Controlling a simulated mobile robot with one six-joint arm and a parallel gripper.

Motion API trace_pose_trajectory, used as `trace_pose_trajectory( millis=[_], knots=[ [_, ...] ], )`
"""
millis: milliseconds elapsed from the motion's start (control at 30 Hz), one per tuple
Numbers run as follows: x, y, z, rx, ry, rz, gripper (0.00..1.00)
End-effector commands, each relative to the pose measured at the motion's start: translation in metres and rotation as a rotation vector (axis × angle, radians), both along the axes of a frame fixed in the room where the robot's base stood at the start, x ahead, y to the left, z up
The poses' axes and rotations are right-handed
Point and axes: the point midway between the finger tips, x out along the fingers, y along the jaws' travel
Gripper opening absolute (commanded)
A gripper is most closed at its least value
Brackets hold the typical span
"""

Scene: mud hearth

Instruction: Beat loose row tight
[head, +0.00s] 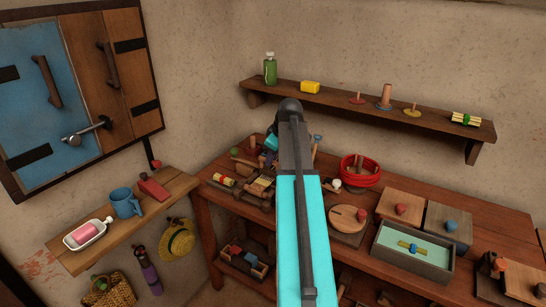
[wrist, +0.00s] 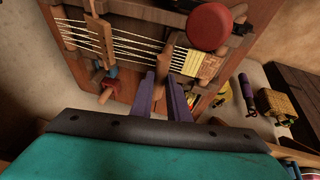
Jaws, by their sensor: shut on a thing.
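In the wrist view a small loom (wrist: 135,45) shows pale warp strings stretched across a brown wooden frame. A yellow woven band (wrist: 203,66) lies at the right end of the strings. My gripper (wrist: 165,84) has its two purple fingers shut on an upright wooden piece (wrist: 166,56), which looks like the beater, just left of the band. A gap seems to show between it and the band. A loose row cannot be made out. In the head view my arm hides the gripper and part of the loom (head: 262,186).
A large red knob (wrist: 209,25) is close to the loom in the wrist view. In the head view the crowded bench (head: 340,240) holds a red coil (head: 361,172), lidded boxes and an open tray (head: 376,250). A wall shelf (head: 350,103) runs behind; a side shelf (head: 125,222) is left.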

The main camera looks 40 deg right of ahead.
Motion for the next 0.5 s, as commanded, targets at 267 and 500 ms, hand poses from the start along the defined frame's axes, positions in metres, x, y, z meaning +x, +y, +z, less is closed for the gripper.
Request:
trace_pose_trajectory(
  millis=[267,500],
  knots=[
    [0.0011,-0.0002,0.0011,0.000,-0.004,-0.001,0.34],
    [0.0003,-0.0005,0.0008,0.000,-0.002,-0.001,0.34]
  ],
)
